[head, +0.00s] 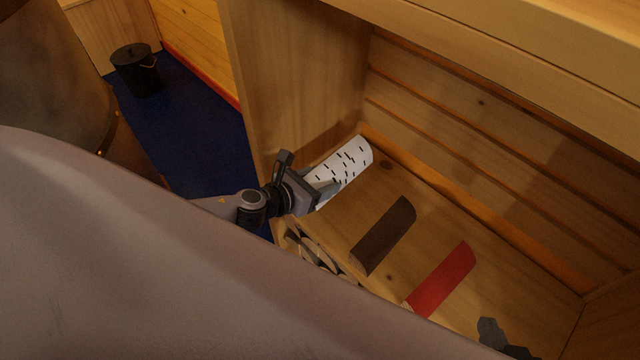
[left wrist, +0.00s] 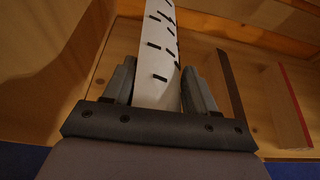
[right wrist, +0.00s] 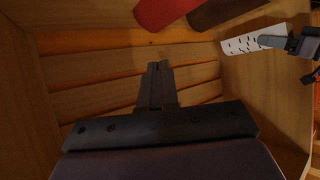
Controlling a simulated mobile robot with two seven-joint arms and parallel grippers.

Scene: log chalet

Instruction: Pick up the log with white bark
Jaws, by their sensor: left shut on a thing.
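The log with white bark (head: 345,165), pale with short black dashes, is at the left end of a wooden compartment. My left gripper (head: 322,188) is shut on its near end. In the left wrist view the white log (left wrist: 160,50) runs between the two fingers (left wrist: 158,88). It also shows in the right wrist view (right wrist: 250,42). I cannot tell whether it still touches the boards. My right gripper (right wrist: 158,85) has its fingers together with nothing visible between them, in front of the plank wall.
A dark brown log (head: 383,236) and a red log (head: 442,280) lie on the compartment floor to the right. A dark grey shape (head: 495,335) near the bottom edge is unclear. A wooden side panel (head: 300,90) stands close to the left. A black bucket (head: 135,70) stands on blue flooring.

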